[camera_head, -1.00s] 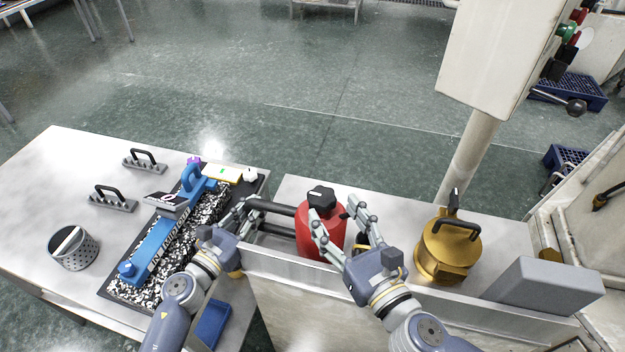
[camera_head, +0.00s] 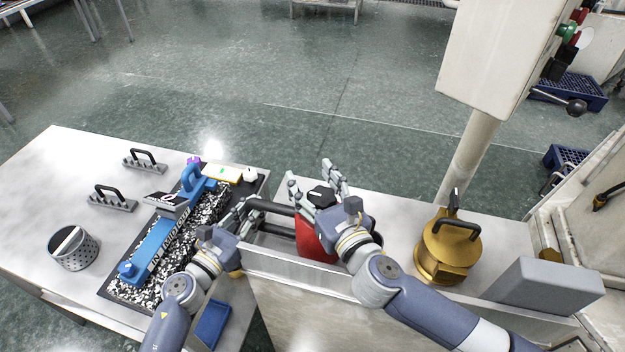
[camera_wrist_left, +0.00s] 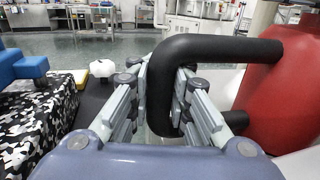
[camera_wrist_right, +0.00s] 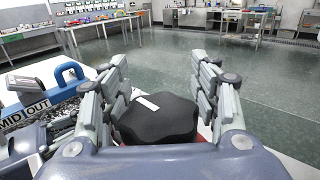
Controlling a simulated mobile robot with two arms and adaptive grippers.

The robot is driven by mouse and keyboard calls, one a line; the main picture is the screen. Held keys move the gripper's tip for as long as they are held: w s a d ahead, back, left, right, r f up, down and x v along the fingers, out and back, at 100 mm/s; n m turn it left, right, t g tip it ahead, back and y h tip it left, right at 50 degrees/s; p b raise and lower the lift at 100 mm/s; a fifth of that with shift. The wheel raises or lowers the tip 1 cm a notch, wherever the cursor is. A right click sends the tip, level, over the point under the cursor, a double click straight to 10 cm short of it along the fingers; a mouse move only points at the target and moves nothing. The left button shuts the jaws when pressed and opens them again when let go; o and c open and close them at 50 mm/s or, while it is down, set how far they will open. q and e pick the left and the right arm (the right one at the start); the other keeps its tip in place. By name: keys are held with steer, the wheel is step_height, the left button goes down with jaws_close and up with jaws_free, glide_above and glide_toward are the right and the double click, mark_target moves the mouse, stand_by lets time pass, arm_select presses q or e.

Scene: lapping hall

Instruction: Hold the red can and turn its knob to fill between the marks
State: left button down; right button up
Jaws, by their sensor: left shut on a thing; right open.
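The red can (camera_head: 313,242) stands upright in the metal trough, partly hidden by my right gripper. Its black handle (camera_wrist_left: 211,50) juts out to the left, and my left gripper (camera_wrist_left: 165,95) is shut on it. In the head view, my left gripper (camera_head: 247,212) is beside the can. The black knob (camera_wrist_right: 158,118) tops the can and carries a white mark. My right gripper (camera_wrist_right: 156,85) is open, with its fingers on either side of the knob. It also shows over the can in the head view (camera_head: 322,182). I cannot tell whether the fingers touch the knob. No fill marks are readable.
A brass pot (camera_head: 447,250) with a black handle stands right of the can. A grey block (camera_head: 545,291) is farther right. A blue tool (camera_head: 150,250) lies on a speckled block at left. A perforated cup (camera_head: 77,252) stands on the left table.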

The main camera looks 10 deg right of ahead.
steer(key=shift+c, duration=0.3)
steer(key=c, duration=1)
steer(key=shift+c, duration=0.2)
steer(key=shift+d+m+h, duration=0.15)
steer(key=shift+m+h, duration=0.15)
steer(key=shift+h, duration=0.1)
steer(key=m+h, duration=0.1)
steer(key=h, duration=0.1)
steer(key=d+m+t+h, duration=0.1)
steer(key=m+h, duration=0.1)
steer(key=shift+h, duration=0.3)
steer(key=shift+c, duration=0.3)
steer(key=shift+d+m+h, duration=0.25)
steer(key=shift+m+h, duration=0.3)
steer(key=shift+h, duration=0.35)
steer(key=shift+d+m+h, duration=0.25)
steer(key=shift+m+h, duration=0.3)
steer(key=shift+h, duration=0.35)
steer(key=shift+c, duration=0.3)
steer(key=shift+c, duration=0.2)
steer(key=o, duration=1.3)
steer(key=shift+c, duration=0.2)
